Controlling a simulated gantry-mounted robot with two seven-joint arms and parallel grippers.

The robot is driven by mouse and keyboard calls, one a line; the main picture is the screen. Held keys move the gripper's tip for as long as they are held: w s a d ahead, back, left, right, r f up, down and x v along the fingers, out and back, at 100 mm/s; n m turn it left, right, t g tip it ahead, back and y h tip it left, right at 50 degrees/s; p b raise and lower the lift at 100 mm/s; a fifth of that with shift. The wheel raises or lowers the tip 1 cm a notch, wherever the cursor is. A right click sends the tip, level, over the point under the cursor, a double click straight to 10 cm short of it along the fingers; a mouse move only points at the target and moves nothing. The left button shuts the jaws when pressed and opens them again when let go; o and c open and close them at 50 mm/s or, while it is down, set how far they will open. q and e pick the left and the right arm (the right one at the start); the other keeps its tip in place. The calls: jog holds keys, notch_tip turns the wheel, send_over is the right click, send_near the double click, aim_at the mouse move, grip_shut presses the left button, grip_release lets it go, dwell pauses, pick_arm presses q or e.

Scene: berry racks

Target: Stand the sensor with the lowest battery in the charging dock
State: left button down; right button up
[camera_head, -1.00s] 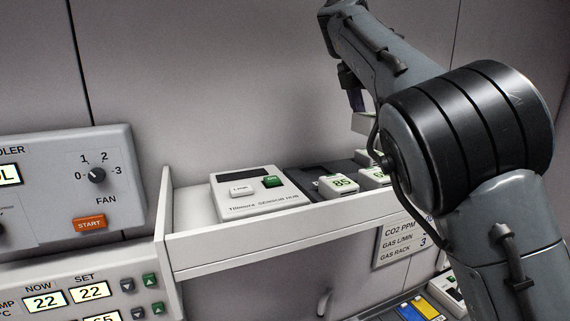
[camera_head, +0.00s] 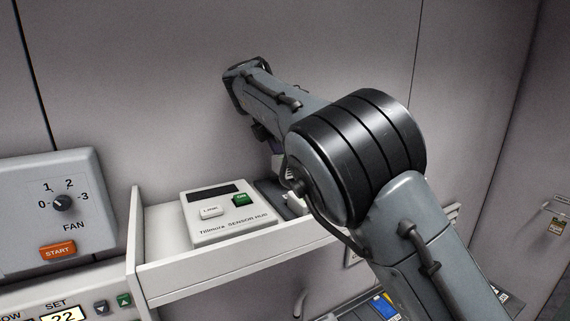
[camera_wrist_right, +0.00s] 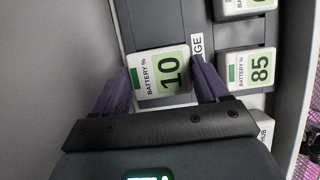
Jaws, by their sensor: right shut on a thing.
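My right gripper (camera_wrist_right: 163,86) is shut on a white sensor (camera_wrist_right: 158,72) whose label reads BATTERY % 10. The purple-grey fingers press on its two sides. The dark grey charging dock (camera_wrist_right: 150,22) shows beyond it, with a part-hidden label (camera_wrist_right: 197,47) ending in GE. A sensor reading 85 (camera_wrist_right: 247,68) stands to the right, and another sensor (camera_wrist_right: 243,7) is cut off at the top edge. In the head view my right arm hides most of the dock and sensors. Whether the held sensor touches the dock is not clear. My left gripper is not in view.
The white sensor hub (camera_head: 228,213) sits on the shelf left of the dock. The shelf (camera_head: 208,272) has a raised front lip and a left end wall. A control panel (camera_head: 48,205) with a fan knob is further left.

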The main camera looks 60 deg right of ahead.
notch_tip(320, 180, down, 3)
jog(key=shift+p, duration=0.45)
jog(key=shift+f, duration=0.3)
jog(key=shift+f+b, duration=0.15)
jog(key=shift+b, duration=0.15)
jog(key=o, duration=1.1)
jog(key=shift+r+p, duration=0.35)
jog(key=shift+p, duration=0.1)
jog(key=shift+w+a+r+b, duration=0.1)
jog(key=shift+a+r+b, duration=0.05)
jog(key=shift+r+b, duration=0.2)
jog(key=v, duration=1.1)
